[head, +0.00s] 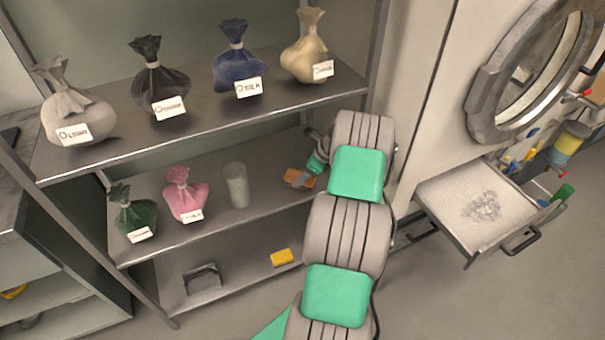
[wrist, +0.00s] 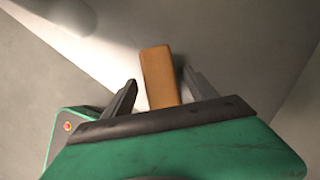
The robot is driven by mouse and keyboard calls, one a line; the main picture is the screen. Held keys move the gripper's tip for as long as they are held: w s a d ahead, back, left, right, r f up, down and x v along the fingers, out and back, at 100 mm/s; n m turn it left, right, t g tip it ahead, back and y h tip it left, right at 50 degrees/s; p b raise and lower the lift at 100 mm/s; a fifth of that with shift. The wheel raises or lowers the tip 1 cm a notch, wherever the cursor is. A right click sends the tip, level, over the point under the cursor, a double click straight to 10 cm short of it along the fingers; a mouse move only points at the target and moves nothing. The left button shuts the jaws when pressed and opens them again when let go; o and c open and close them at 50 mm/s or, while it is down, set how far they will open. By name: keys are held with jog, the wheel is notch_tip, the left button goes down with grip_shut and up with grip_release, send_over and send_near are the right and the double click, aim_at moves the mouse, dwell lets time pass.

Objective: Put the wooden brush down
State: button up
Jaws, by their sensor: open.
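The wooden brush (head: 299,178) shows as a small orange-brown block on the middle shelf (head: 265,205), near its right end. In the wrist view the brush (wrist: 159,72) is a plain brown block on a grey surface. My gripper (wrist: 161,80) is open, with one dark finger on each side of the brush and a visible gap on both sides. The near end of the brush is hidden behind the gripper body. In the head view my arm covers part of the shelf's right end, and my gripper (head: 297,182) is small there.
A pale cup (head: 237,186), a pink bag (head: 186,196) and a green bag (head: 132,214) stand to the left on the same shelf. Several tied bags fill the upper shelf (head: 215,115). A yellow block (head: 282,257) lies below. An open drawer (head: 440,205) juts out at right.

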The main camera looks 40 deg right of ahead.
jog(key=v, duration=1.2)
jog(key=shift+p, duration=0.45)
jog(key=shift+r, duration=0.1)
